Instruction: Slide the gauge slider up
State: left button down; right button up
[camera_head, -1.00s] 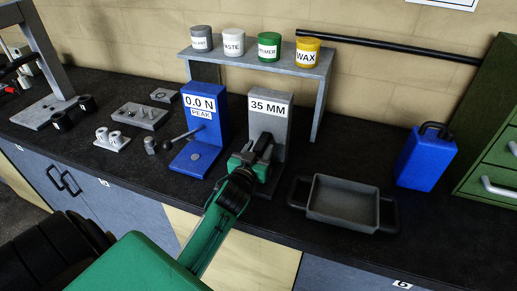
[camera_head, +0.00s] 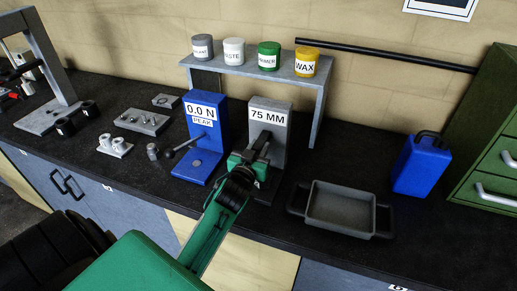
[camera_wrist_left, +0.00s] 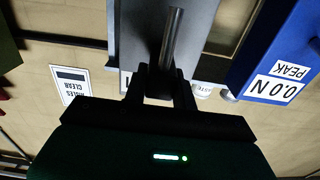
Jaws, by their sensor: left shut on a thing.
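The gauge (camera_head: 281,107) is an upright grey stand on the bench whose label reads 75 MM. My left gripper (camera_head: 256,152) is in front of its face, below the label, and hides most of the slider. In the left wrist view the fingers (camera_wrist_left: 160,92) are shut on a dark piece, the gauge slider (camera_wrist_left: 158,82). A grey metal rod (camera_wrist_left: 173,38) passes just beyond the fingertips there, in front of the grey gauge face. My right gripper is in neither current view.
A blue stand (camera_head: 203,125) reading 0.0 N PEAK, with a lever, stands close left of the gauge. A grey shelf (camera_head: 315,85) with several labelled tubs is behind. A grey tray (camera_head: 341,207) and a blue can (camera_head: 420,165) are to the right.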

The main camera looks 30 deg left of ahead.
pick_arm(q)
jog(key=shift+r, duration=0.4)
jog(key=c, duration=1.3)
grip_release()
jog(key=shift+c, duration=0.2)
jog(key=shift+o, duration=1.1)
jog(key=shift+f, duration=0.1)
jog(key=shift+s+d+f+b, duration=0.15)
jog(key=shift+s+f+b, duration=0.1)
jog(key=shift+s+b, duration=0.25)
jog(key=b+v, duration=0.4)
jog(key=v, duration=0.8)
jog(key=shift+s+r, duration=0.2)
jog(key=shift+s, duration=0.2)
